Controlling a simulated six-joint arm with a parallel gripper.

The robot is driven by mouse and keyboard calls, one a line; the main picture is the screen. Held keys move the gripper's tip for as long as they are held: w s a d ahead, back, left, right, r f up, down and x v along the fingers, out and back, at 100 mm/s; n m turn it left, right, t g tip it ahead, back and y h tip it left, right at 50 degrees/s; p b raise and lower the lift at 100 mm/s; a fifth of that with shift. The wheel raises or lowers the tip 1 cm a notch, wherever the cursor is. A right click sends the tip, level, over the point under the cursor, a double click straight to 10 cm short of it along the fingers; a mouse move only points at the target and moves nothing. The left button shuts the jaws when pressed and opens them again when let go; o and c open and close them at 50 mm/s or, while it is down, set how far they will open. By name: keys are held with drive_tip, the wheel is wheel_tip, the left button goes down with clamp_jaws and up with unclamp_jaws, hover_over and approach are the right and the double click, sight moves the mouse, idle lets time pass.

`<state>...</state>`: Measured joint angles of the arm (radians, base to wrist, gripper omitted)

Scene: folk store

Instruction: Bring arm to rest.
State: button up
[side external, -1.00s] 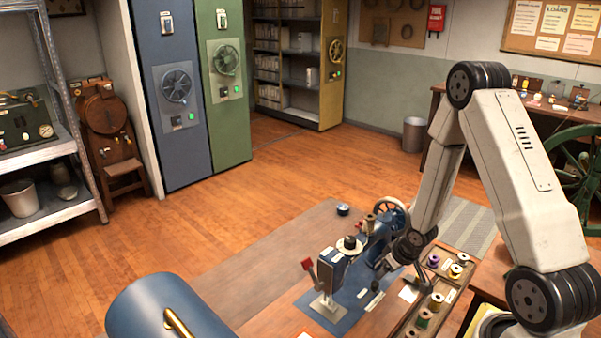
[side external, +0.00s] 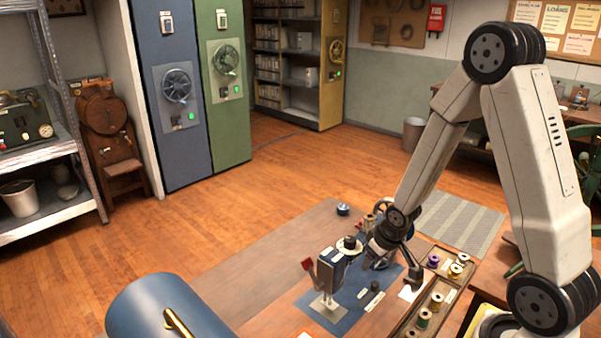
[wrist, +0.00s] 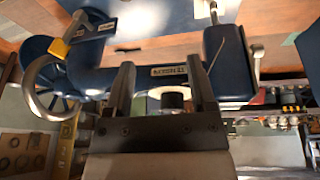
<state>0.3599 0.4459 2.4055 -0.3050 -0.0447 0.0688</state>
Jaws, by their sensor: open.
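My gripper (side external: 374,258) is low over the wooden table, at the blue sewing machine (side external: 333,270), and partly hides its arm and handwheel. In the wrist view my gripper (wrist: 160,82) has its two dark fingers spread apart, with nothing clamped between them. The blue sewing machine (wrist: 142,78) stretches across the wrist picture beyond the fingers. A dark and white spool (wrist: 172,98) shows in the gap; it appears apart from the fingers. I cannot tell whether my gripper touches the machine.
A tray of thread spools (side external: 437,301) lies right of the machine. A blue rounded cover with a brass handle (side external: 160,310) stands at the front left. A small blue tin (side external: 343,209) sits near the table's far edge. The table's left part (side external: 262,262) is bare.

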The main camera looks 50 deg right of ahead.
drive_tip(key=s+a+r+n+g+y, duration=0.1)
drive_tip(key=s+a+r, duration=0.3)
drive_tip(key=a+r, duration=0.4)
drive_tip(key=a, duration=0.4)
drive_tip(key=shift+s+r, duration=0.2)
drive_tip(key=shift+r, duration=0.2)
idle(0.7)
